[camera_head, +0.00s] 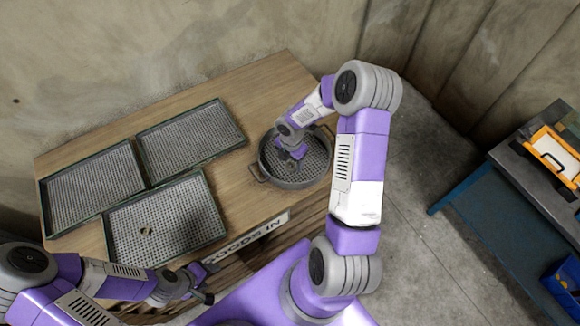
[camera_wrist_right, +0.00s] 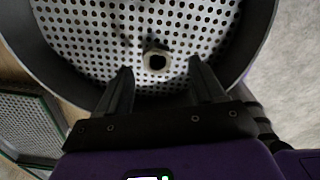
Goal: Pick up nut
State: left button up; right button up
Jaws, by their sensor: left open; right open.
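A small hex nut (camera_wrist_right: 156,61) lies on the perforated floor of the round metal drum (camera_wrist_right: 259,30), just ahead of my right fingertips and between their lines. My right gripper (camera_wrist_right: 158,80) is open and empty over the drum; in the head view my right gripper (camera_head: 294,153) reaches down inside the drum (camera_head: 262,172) and hides part of its floor. Another small ring-like nut (camera_head: 146,231) lies in the front tray. My left gripper (camera_head: 208,284) is open near the table's front edge, apart from both nuts.
Three perforated rectangular trays stand on the wooden table: left (camera_head: 92,185), back (camera_head: 190,138) and front (camera_head: 180,205). The drum has side handles and a raised wall around my right gripper.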

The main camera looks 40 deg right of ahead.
aim_at(291, 166)
notch_tip(291, 166, down, 3)
jog(key=shift+w+b, duration=0.15)
jog(key=shift+b, duration=0.15)
jog(key=shift+r, duration=0.1)
jog(key=c, duration=1.2)
